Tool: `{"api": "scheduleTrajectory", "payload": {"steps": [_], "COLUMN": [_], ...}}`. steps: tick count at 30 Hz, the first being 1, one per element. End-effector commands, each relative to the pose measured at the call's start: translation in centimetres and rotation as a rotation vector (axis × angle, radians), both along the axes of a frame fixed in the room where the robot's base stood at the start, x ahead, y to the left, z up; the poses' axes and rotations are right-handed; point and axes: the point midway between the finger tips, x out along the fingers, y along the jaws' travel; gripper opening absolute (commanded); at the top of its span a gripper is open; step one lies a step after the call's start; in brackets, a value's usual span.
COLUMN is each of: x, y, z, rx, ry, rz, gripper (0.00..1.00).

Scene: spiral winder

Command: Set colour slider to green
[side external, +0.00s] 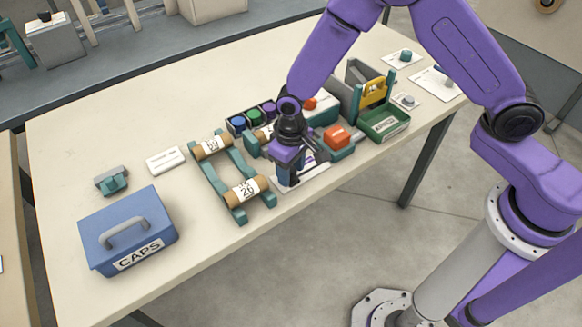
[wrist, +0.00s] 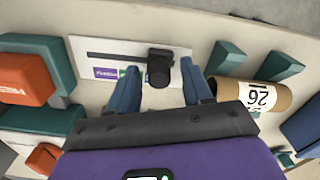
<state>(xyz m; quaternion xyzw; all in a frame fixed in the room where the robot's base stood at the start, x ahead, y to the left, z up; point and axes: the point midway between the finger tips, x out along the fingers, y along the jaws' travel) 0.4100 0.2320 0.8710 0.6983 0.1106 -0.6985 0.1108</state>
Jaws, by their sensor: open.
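The colour slider is a white plate (wrist: 100,48) with a dark slot, seen in the wrist view. Its black knob (wrist: 160,66) stands toward the right part of the slot. A purple label (wrist: 105,73) and a green label (wrist: 128,72) lie left of the knob; the green one is partly covered by a finger. Any label behind the knob is hidden. My gripper (wrist: 159,76) is open, one finger on each side of the knob, with gaps visible. In the side view my gripper (side external: 289,180) is low over the plate (side external: 315,170), hiding the knob.
A roller frame (side external: 228,180) with a roll marked 26 is left of my gripper; the roll (wrist: 255,95) is close to the right finger. An orange block (side external: 337,136) sits on the other side. A blue CAPS box (side external: 128,230) stands at the front left.

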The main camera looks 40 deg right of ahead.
Motion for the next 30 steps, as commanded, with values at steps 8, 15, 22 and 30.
{"api": "scheduleTrajectory", "payload": {"steps": [8,15,22,30], "x": [0.0,0.0,0.1,0.0], "y": [0.0,0.0,-1.5,-3.7], "z": [-0.1,-0.1,-0.1,-0.1], "rx": [0.000,0.000,0.000,0.000], "ry": [-0.001,-0.001,0.000,0.000], "rz": [0.000,0.000,-0.003,-0.001], "gripper": [0.50,0.00,0.00,0.00]}}
